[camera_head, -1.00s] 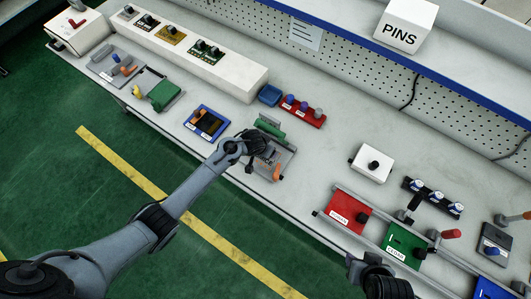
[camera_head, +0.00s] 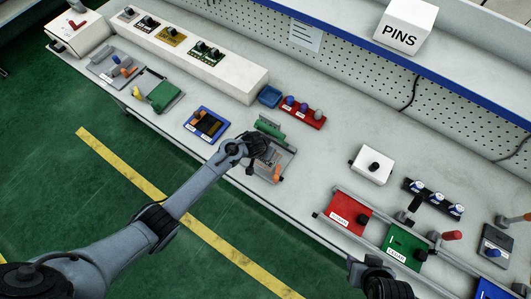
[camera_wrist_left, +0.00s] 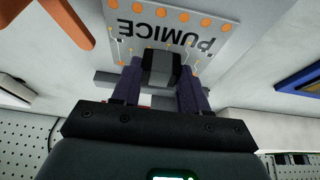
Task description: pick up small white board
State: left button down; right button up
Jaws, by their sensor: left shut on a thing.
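The small white board (camera_wrist_left: 172,24) is marked PUMICE and has orange dots along one edge and a dark block-like knob (camera_wrist_left: 160,68). My left gripper (camera_wrist_left: 160,80) is shut on this knob, with one finger on each side. In the head view, the left gripper (camera_head: 256,148) is over a grey fixture (camera_head: 287,165) with a green bar and an orange lever; it mostly hides the board (camera_head: 269,158). I cannot tell whether the board is clear of the fixture. My right gripper (camera_head: 380,284) is at the bottom edge, its fingers unclear.
A blue-framed fixture (camera_head: 207,123) is left of the left gripper. A red rack (camera_head: 303,113) and a blue bin (camera_head: 270,96) stand behind it. A white block with a black knob (camera_head: 371,165) stands to the right, near rails holding a red board (camera_head: 349,212) and green board (camera_head: 405,245).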

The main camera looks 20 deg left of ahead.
pick_arm(q)
jog(key=shift+r, duration=0.1)
jog(key=shift+s+r, duration=0.1)
jog(key=shift+r, duration=0.6)
jog(key=s+a, duration=0.2)
jog(key=s, duration=0.6)
jog(key=s+a, duration=0.1)
jog(key=s, duration=0.8)
jog(key=shift+s+a+p, duration=0.25)
jog(key=shift+a+p, duration=0.1)
jog(key=shift+p, duration=0.1)
